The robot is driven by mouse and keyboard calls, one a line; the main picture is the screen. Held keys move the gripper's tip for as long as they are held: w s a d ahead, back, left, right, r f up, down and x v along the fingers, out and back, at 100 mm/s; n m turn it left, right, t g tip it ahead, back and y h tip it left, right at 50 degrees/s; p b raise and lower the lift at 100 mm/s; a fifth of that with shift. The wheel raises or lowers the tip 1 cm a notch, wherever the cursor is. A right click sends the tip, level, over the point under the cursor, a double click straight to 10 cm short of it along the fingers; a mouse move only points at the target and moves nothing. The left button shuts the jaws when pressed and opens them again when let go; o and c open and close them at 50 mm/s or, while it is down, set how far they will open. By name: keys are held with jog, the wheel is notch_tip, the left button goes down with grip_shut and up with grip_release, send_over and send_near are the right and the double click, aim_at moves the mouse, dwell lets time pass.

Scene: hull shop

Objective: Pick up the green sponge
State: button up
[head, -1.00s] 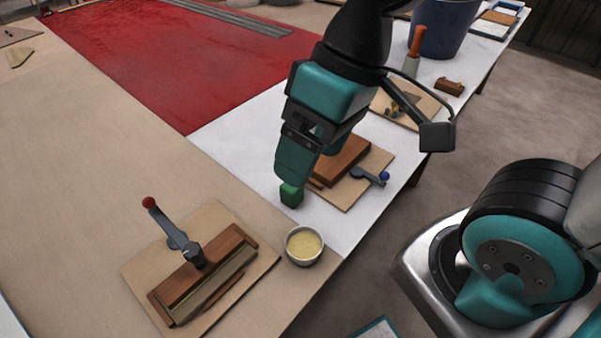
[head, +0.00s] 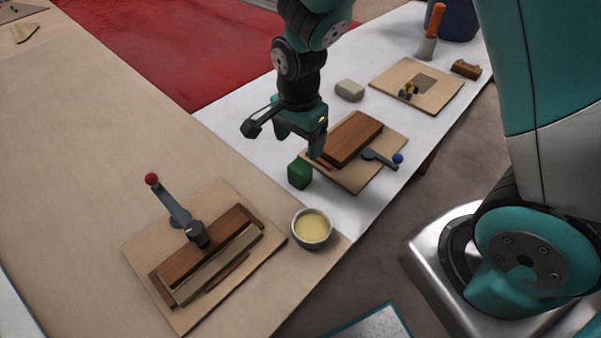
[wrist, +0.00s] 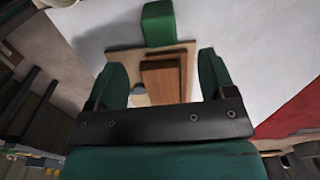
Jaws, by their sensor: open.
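The green sponge (head: 299,173) is a small green block on the white part of the table, just left of a board with a brown wooden block. It also shows in the wrist view (wrist: 158,23), at the top, beyond my fingertips. My gripper (head: 297,147) is open and empty. In the head view it appears just behind and above the sponge, near the brown block. In the wrist view the two fingers (wrist: 163,75) stand apart, with the brown block and its board showing between them. The gripper is not touching the sponge as far as I can see.
A board (head: 357,182) carries the brown block (head: 353,139) and a blue-knobbed lever (head: 381,158). A bowl of yellow stuff (head: 312,229) stands in front of the sponge. A clamp board (head: 187,322) lies front left. A grey-beige block (head: 349,90) lies behind. White surface left of the sponge is clear.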

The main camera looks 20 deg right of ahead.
aim_at(300, 165)
notch_tip(300, 165, down, 10)
jog(key=shift+d+f, duration=0.1)
jog(key=c, duration=1)
